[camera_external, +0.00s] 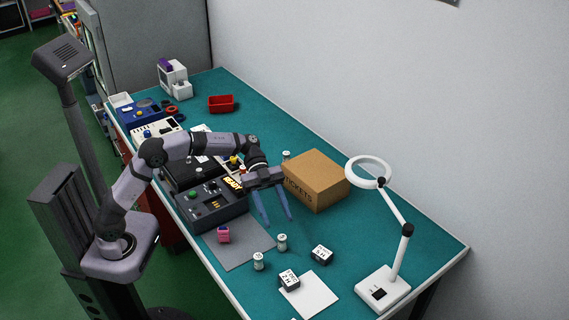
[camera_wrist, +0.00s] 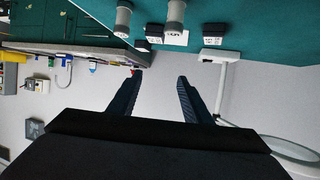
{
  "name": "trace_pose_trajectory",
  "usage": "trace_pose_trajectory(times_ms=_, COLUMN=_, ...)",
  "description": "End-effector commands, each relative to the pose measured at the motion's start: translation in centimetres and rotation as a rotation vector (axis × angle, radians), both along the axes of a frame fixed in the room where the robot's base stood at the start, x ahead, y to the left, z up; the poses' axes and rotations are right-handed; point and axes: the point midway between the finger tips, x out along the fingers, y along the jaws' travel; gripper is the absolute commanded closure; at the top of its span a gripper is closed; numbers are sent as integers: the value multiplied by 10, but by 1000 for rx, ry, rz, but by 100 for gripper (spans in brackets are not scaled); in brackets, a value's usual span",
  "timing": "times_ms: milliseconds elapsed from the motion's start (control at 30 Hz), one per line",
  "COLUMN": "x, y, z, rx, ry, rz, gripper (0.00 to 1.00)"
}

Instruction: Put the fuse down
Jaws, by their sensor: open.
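Small grey-white cylinders with darker ends, which look like fuses, stand upright on the teal bench. Two such cylinders show at the top of the wrist view, one at left (camera_wrist: 123,18) and one at right (camera_wrist: 175,14). My gripper (camera_external: 279,219) is open, its fingers pointing down above the bench, left of the box. In the wrist view its jaws (camera_wrist: 160,76) are apart with nothing between them.
A cardboard box (camera_external: 316,181) marked TICKETS stands right of my gripper. A dark console (camera_external: 212,207) with a lit READY sign is on the left. Black-and-white blocks (camera_external: 321,254), a pink item (camera_external: 223,235) and a magnifier lamp (camera_external: 383,288) stand nearer the front. The right-hand bench is mostly clear.

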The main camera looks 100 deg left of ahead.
Motion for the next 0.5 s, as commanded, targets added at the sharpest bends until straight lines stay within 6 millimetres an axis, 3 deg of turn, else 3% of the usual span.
trace_pose_trajectory(times_ms=33, x=2, y=-12, z=25, rx=2, ry=-3, rz=-23, gripper=55)
trace_pose_trajectory(times_ms=300, x=1, y=-89, z=102, rx=-1, ry=11, rz=-163, gripper=55)
trace_pose_trajectory(times_ms=400, x=-9, y=-117, z=117, rx=11, ry=51, rz=-227, gripper=55)
trace_pose_trajectory(times_ms=500, x=-23, y=-139, z=117, rx=68, ry=114, rz=-278, gripper=55)
